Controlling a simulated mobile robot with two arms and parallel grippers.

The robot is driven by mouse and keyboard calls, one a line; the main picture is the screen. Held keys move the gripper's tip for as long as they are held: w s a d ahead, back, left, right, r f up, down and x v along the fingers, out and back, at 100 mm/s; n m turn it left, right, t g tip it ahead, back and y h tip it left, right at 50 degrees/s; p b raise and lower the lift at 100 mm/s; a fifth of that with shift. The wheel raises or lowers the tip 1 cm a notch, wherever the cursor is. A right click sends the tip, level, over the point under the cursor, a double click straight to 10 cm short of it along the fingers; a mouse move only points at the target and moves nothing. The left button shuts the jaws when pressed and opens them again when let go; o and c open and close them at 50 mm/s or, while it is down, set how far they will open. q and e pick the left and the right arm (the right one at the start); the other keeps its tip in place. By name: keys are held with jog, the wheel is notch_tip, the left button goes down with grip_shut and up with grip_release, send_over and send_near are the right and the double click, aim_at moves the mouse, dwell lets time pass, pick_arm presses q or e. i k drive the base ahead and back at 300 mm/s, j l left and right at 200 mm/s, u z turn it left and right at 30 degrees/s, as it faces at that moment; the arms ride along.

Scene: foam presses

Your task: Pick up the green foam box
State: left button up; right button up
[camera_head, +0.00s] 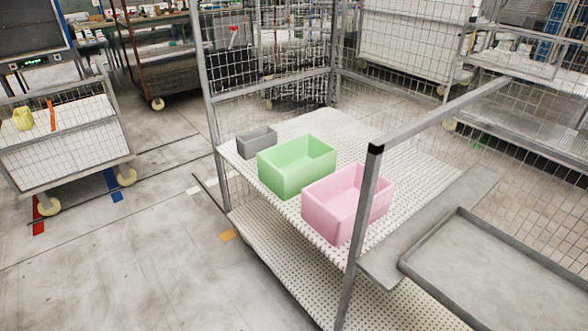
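The green foam box (285,177) is an open-topped box. It sits upright on the upper perforated shelf (415,161) of a metal cage cart, near the shelf's front left edge. A pink box (325,211) stands just to its right, and a smaller grey box (257,142) stands just behind it to the left. Neither of my grippers shows in the head view.
A grey upright post (361,215) of the cart rises in front of the pink box. A grey tray (510,270) is at the lower right. Wire mesh closes the cart's back. The floor (120,260) at the left front is clear. A mesh cart (65,140) stands farther left.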

aim_at(285, 168)
jog(key=i+j+z, duration=0.3)
jog(key=i+j, duration=0.9)
